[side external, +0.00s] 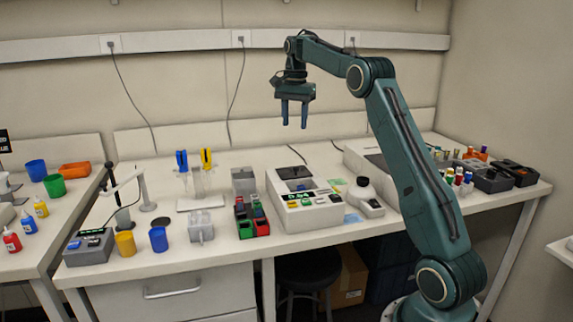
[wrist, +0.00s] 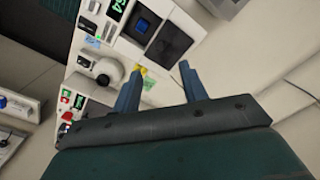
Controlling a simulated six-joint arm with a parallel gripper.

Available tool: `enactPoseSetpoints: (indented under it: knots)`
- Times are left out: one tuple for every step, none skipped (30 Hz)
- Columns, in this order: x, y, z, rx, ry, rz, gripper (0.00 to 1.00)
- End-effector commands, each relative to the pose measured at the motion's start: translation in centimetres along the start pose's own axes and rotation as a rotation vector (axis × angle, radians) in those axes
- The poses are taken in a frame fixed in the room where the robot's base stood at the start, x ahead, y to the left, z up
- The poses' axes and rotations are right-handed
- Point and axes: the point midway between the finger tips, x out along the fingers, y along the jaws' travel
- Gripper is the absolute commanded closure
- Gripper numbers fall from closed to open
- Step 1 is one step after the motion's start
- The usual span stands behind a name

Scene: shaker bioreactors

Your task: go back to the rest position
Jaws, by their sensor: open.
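My gripper (side external: 294,115) hangs high above the bench, fingers pointing down. It is open, with a clear gap between the two blue fingers and nothing held. In the wrist view, my gripper (wrist: 160,78) also shows its two fingers apart and empty. In the side view it is well above a white bench-top device (side external: 305,215) with a dark square top and touches nothing. The same kind of device (wrist: 135,40) shows beyond the fingers in the wrist view.
The bench (side external: 215,250) carries a red, green and black rack (side external: 252,215), a small rounded white device (side external: 364,197), a yellow cup (side external: 125,243) and a blue cup (side external: 158,239). Bottles and dark boxes (side external: 492,180) stand at the right. The air around my gripper is clear.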

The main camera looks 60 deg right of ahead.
Motion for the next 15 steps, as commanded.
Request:
enactPoseSetpoints:
  knots:
    - [-0.6, 0.0, 0.9, -0.026, 0.006, -0.008, 0.57]
    - [-0.9, 0.0, 1.4, -0.042, 0.009, -0.012, 0.57]
    - [-1.4, 0.1, 2.1, -0.067, 0.014, -0.018, 0.57]
    - [-1.7, 0.1, 2.8, -0.087, 0.018, -0.023, 0.57]
    - [-2.1, 0.2, 3.4, -0.11, 0.022, -0.029, 0.57]
    - [-2.6, 0.3, 4.3, -0.139, 0.028, -0.036, 0.57]
    - [-3.0, 0.4, 5.1, -0.164, 0.033, -0.042, 0.57]
    - [-3.3, 0.5, 5.8, -0.188, 0.038, -0.048, 0.57]
    - [-3.7, 0.8, 6.8, -0.221, 0.044, -0.056, 0.57]
    - [-4.0, 1.0, 7.5, -0.245, 0.05, -0.062, 0.57]
    - [-4.4, 1.2, 8.3, -0.271, 0.054, -0.068, 0.57]
    - [-4.8, 1.5, 9.2, -0.302, 0.061, -0.076, 0.57]
    - [-5.0, 1.7, 10.0, -0.328, 0.066, -0.082, 0.57]
    - [-5.2, 2.0, 10.7, -0.352, 0.07, -0.087, 0.57]
    - [-5.5, 2.4, 11.7, -0.385, 0.078, -0.096, 0.57]
